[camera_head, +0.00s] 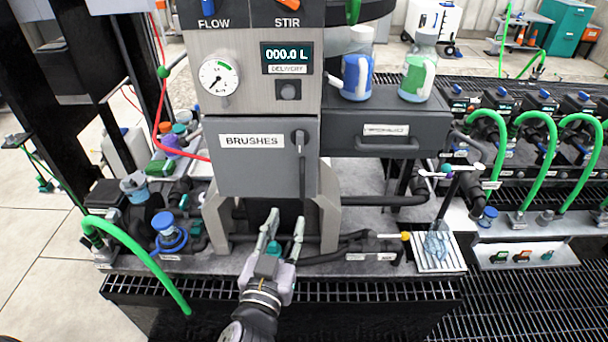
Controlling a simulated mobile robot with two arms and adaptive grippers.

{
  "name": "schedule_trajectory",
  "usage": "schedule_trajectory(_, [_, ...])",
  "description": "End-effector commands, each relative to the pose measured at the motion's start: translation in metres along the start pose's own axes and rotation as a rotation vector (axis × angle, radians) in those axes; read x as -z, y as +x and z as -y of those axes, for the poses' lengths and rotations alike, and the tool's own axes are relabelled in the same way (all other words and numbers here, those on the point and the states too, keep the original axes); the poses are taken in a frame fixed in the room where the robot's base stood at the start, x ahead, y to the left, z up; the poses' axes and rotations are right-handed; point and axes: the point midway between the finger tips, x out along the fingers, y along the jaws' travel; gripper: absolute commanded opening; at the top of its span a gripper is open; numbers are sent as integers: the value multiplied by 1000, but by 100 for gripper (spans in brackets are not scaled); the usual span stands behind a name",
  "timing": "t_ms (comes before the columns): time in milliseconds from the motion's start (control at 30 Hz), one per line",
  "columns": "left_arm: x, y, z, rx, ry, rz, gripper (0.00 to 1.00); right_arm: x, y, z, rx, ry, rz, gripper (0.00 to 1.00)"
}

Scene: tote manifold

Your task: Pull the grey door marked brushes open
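The grey door (240,172) with the white BRUSHES label (251,141) is on the front of the panel, left of centre. It looks shut, flush with the panel around it. A dark upright handle (301,162) with a round top mount is at its right edge. My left gripper (285,217) reaches up from the bottom, just below the door's lower right part in the picture. Its two fingers are spread with nothing between them. It appears apart from the handle. My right gripper is not in view.
A grey drawer (385,128) with its own handle is right of the door, with two bottles (417,72) above it. Pipes and a blue-capped fitting (165,228) are at the left. A green hose (140,255) loops at front left.

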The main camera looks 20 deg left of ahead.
Motion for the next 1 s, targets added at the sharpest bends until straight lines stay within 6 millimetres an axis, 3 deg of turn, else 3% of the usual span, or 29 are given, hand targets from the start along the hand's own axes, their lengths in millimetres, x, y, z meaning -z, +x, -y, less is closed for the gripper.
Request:
schedule_trajectory(400, [4,91,0,-1,4,-1,32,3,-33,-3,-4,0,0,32])
schedule_trajectory(600, [1,123,0,0,3,1,32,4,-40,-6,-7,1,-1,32])
schedule_trajectory(800, [0,138,0,0,2,1,32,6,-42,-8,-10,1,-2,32])
schedule_trajectory(1000, [-1,139,0,0,1,1,32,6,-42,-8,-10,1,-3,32])
